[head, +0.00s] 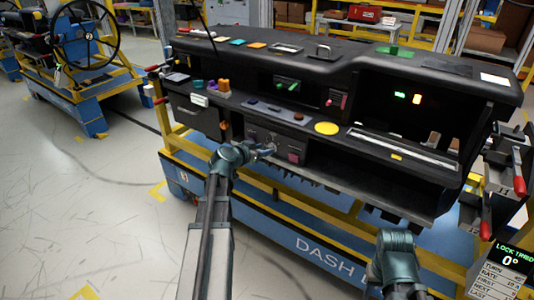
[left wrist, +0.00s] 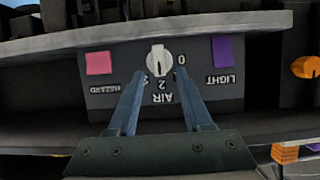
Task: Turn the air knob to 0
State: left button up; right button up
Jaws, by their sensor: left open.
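The air knob (left wrist: 159,60) is a white dial on a dark panel (left wrist: 225,95), seen upside down in the left wrist view. Its dark mark points down toward the 2 in the picture; the 0 is at its right. My left gripper (left wrist: 160,76) is open, its fingertips either side of the knob's lower part, and I cannot tell whether they touch it. In the head view my left gripper (head: 266,150) is at the front panel (head: 285,141) and largely hides the knob. My right arm shows at lower right, but its gripper does not.
A pink hazard button (left wrist: 99,63) and a purple light button (left wrist: 228,49) flank the knob. An orange knob (left wrist: 305,67) sits farther right. The dashboard's ledge (left wrist: 200,23) runs close along the panel. A lock display (head: 510,261) reads 0°.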

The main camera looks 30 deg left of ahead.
pick_arm(q)
jog(key=shift+b+x, duration=0.3)
jog(key=shift+x, duration=1.05)
grip_shut()
